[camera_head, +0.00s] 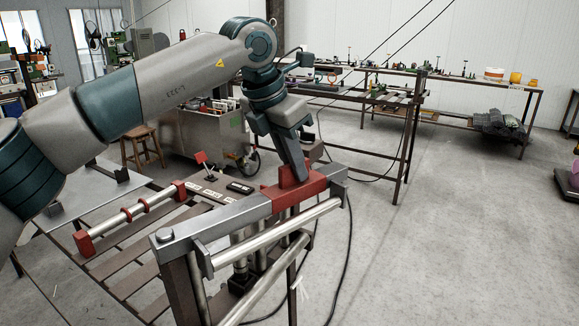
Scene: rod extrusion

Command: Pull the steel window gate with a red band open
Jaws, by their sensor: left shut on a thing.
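The steel window gate (228,224) is a grey bar structure in the middle of the head view, with a red band (313,184) around its top bar toward the right end. My left gripper (299,178) reaches down from above and is shut on the gate at the red band. Its fingertips are partly hidden against the band. A round bolt head (165,235) sits at the near left end of the top bar. My right gripper is not in view.
A slatted brown table (122,262) with a red-ended steel rod (133,215) stands left of the gate. A wooden stool (140,134) and a grey cart (212,135) stand behind. Long workbenches (450,80) line the back wall. The floor at right (450,240) is clear.

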